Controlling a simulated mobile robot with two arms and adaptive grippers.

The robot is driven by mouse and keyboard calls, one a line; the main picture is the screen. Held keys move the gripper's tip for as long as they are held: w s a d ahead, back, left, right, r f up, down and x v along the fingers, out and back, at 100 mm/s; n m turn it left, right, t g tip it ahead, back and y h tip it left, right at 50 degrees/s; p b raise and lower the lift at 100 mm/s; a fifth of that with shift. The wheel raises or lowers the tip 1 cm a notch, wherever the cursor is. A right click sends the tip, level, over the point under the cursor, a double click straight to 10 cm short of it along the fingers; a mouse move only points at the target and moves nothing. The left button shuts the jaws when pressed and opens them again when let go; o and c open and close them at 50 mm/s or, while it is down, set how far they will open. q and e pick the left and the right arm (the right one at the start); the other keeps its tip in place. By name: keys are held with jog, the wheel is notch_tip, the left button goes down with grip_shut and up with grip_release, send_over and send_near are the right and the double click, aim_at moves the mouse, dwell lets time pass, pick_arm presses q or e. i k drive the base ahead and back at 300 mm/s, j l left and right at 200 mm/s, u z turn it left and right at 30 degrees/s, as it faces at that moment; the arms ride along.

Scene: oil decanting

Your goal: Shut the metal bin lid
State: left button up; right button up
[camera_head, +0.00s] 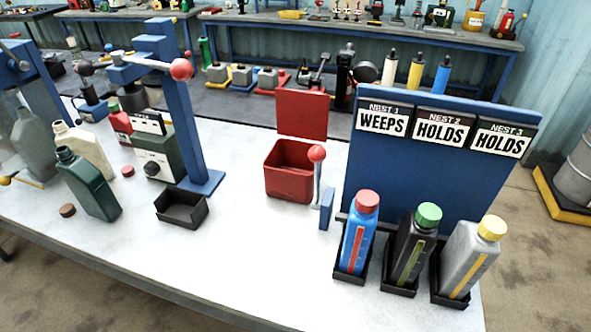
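A red bin (275,187) stands on the white bench top, near the middle of the view. Its red lid (302,115) stands upright at the bin's back edge, so the bin is open at the top. The inside looks dark red and I see nothing in it. Neither of my grippers shows in this view.
A lever with a red knob (317,153) stands right beside the bin. Right of it, a blue board (400,178) rises behind three capped bottles in black holders. A blue stand (180,110), a black tray (182,207) and several bottles are left. Bench between tray and bin is clear.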

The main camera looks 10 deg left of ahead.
aim_at(300, 115)
jog(key=z, duration=0.75)
jog(key=l+z, duration=1)
jog(key=i+l+z, duration=0.25)
jog(key=l+z, duration=0.25)
jog(key=i+l+u, duration=0.2)
jog(key=i+l, duration=0.65)
jog(key=i, duration=0.15)
jog(key=i+j+u, duration=0.1)
jog(key=i+u, duration=1.9)
jog(key=u, duration=0.15)
jog(key=i+l+u, duration=0.2)
jog(key=i+u, duration=0.25)
jog(key=i+l+u, duration=0.25)
jog(key=u, duration=0.2)
jog(key=i+l+u, duration=0.2)
jog(key=l+u, duration=0.25)
jog(key=i+l+u, duration=0.2)
jog(key=u, duration=0.2)
jog(key=i+l+u, duration=0.15)
jog(key=l+u, duration=0.15)
jog(key=u, duration=0.15)
jog(key=i+l+u, duration=0.1)
jog(key=l+u, duration=0.3)
jog(key=i+l+u, duration=0.1)
jog(key=l+u, duration=0.2)
jog(key=u, duration=0.15)
jog(key=j+u, duration=0.4)
jog(key=i+j+u, duration=0.15)
jog(key=j+u, duration=0.25)
